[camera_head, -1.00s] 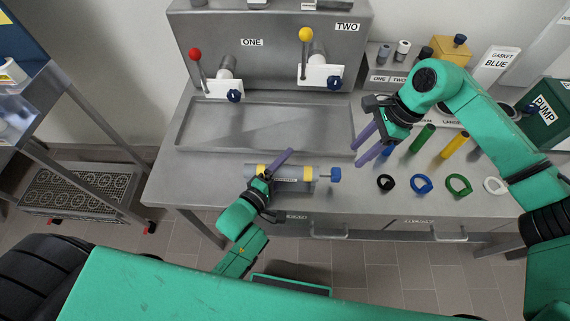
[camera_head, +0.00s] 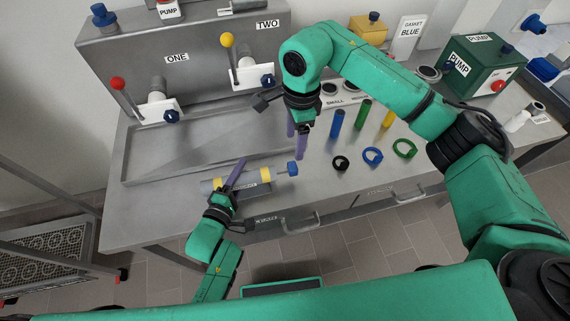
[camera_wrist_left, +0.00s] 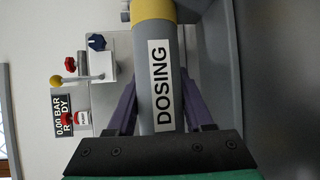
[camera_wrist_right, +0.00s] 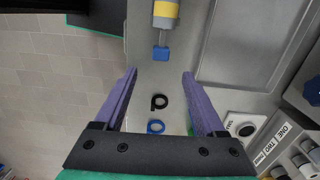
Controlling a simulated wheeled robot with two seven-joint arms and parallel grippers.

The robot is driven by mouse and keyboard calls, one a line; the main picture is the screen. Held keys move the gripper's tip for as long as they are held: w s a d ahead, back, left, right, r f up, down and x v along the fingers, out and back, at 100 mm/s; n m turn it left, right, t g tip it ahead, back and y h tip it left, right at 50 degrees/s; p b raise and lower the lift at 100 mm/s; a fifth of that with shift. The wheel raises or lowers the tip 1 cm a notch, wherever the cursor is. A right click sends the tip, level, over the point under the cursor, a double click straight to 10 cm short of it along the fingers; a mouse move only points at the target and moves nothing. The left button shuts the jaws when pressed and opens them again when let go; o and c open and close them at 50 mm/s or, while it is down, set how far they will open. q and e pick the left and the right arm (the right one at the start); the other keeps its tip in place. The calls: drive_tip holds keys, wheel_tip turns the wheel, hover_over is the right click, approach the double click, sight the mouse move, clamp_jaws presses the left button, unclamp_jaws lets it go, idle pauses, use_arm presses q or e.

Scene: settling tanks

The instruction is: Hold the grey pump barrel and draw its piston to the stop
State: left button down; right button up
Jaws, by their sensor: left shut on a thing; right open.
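The grey pump barrel (camera_head: 207,186) with yellow bands lies level above the front of the bench. My left gripper (camera_head: 236,176) is shut across it. In the left wrist view the barrel (camera_wrist_left: 145,70) is between the fingers, its DOSING label facing the camera. The piston's blue knob (camera_head: 292,168) is at the barrel's right end, with a short rod showing. My right gripper (camera_head: 296,132) is open and empty, fingers pointing down, just behind the knob in the head view. In the right wrist view the knob (camera_wrist_right: 160,53) is apart from the fingers, beyond their tips.
Black (camera_head: 341,163), blue (camera_head: 373,156) and green (camera_head: 405,148) rings lie right of the knob. Blue, green and yellow cylinders stand behind them. A shallow tray (camera_head: 131,171) lies behind the barrel, below the panel (camera_head: 131,62) with red and yellow levers.

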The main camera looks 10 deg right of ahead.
sight(293, 165)
drive_tip(key=shift+h, duration=0.3)
drive_tip(key=f, duration=1.1)
drive_tip(key=shift+a+f, duration=0.25)
drive_tip(key=shift+f, duration=0.1)
clamp_jaws()
drive_tip(key=shift+d+r, duration=0.1)
idle(0.3)
